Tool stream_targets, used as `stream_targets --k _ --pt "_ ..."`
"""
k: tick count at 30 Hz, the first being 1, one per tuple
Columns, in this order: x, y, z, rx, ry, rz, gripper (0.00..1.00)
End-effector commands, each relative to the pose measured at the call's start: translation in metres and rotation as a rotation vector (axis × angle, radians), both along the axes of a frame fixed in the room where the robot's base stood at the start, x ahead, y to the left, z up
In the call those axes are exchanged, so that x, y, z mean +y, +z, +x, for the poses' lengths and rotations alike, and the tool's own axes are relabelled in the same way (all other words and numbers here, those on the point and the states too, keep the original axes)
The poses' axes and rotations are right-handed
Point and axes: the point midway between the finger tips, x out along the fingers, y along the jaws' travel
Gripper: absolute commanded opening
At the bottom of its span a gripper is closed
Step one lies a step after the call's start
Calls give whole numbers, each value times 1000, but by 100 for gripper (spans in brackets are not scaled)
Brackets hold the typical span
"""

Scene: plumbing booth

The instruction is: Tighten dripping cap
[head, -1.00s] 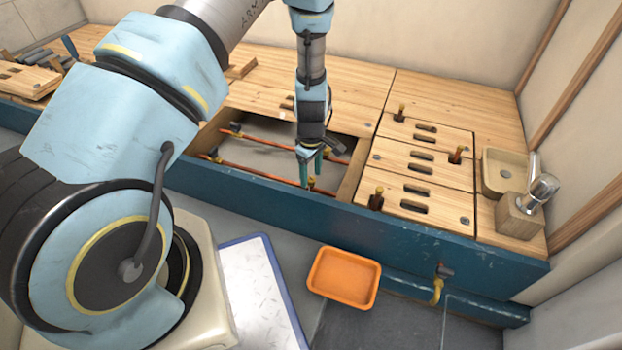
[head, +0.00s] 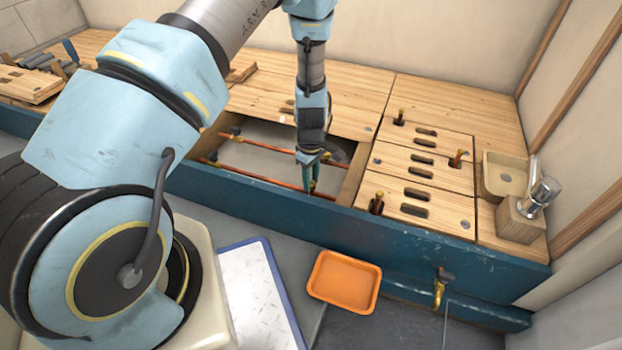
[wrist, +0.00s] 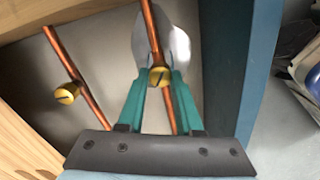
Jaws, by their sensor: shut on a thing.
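My gripper (head: 312,191) reaches down into the open floor bay, at its front edge. In the wrist view its teal fingers (wrist: 159,82) converge on a yellow brass cap (wrist: 158,76) with a dark slot and are shut on it. The cap sits on a copper pipe (wrist: 150,28). Another brass cap (wrist: 67,93) sits on a parallel copper pipe (wrist: 77,72) to the left, clear of the fingers. In the head view the held cap is mostly hidden by the fingers. I cannot make out a drip at either cap.
Wooden panels (head: 440,140) with slots and upright brass fittings (head: 376,202) lie right of the bay. A blue front beam (head: 420,243) edges it. An orange tray (head: 345,281) and a brass tap (head: 439,288) with a thin stream are in front. A wooden basin (head: 497,172) stands right.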

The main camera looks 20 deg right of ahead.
Motion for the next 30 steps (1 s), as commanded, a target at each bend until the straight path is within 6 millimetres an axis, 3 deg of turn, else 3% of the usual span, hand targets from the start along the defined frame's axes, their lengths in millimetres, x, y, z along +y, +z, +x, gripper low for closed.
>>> stream_targets --k 16,30 --pt "0 2 0 0 -72 0 0" --pt "0 4 0 1 -460 0 0"
